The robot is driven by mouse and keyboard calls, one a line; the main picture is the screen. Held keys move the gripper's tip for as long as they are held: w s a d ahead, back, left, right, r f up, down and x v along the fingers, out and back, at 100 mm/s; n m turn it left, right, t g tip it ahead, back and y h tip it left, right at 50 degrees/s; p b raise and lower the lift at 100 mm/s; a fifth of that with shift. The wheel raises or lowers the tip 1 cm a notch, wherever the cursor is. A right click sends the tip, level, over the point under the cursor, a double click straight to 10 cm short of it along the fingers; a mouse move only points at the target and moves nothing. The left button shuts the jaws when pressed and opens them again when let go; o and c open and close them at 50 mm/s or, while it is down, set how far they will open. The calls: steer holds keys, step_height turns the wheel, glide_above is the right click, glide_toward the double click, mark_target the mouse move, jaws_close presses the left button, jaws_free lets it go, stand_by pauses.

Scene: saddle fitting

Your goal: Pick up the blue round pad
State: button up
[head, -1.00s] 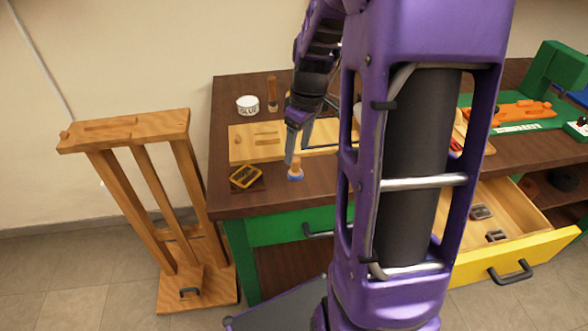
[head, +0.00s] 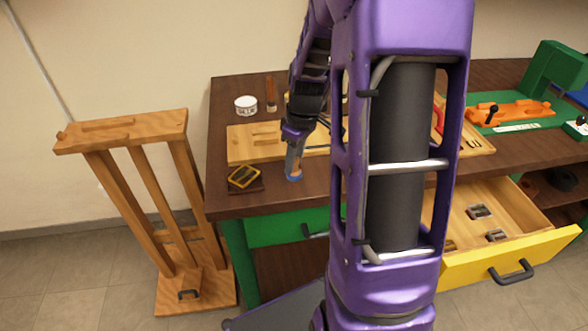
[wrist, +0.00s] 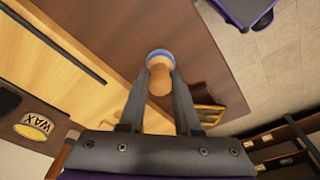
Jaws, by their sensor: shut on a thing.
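The blue round pad (head: 294,177) is on the dark wooden workbench (head: 237,203), near its front edge. It has a light wooden knob on top. In the wrist view the blue pad (wrist: 159,53) shows beyond the knob (wrist: 160,77). My gripper (head: 294,168) points down over the pad, and in the wrist view its two fingers (wrist: 160,75) are shut on the wooden knob, one on each side. The pad appears to rest on the bench; I see no clear gap under it.
A wooden stand (head: 125,135) is left of the bench. The yellow drawer (head: 510,257) is open at right.

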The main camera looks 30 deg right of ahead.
jaws_close()
step_height(320, 180, up, 10)
steer(key=shift+r+p, duration=0.1)
steer(key=shift+p, duration=0.65)
steer(key=shift+o, duration=2)
jaws_free()
jaws_close()
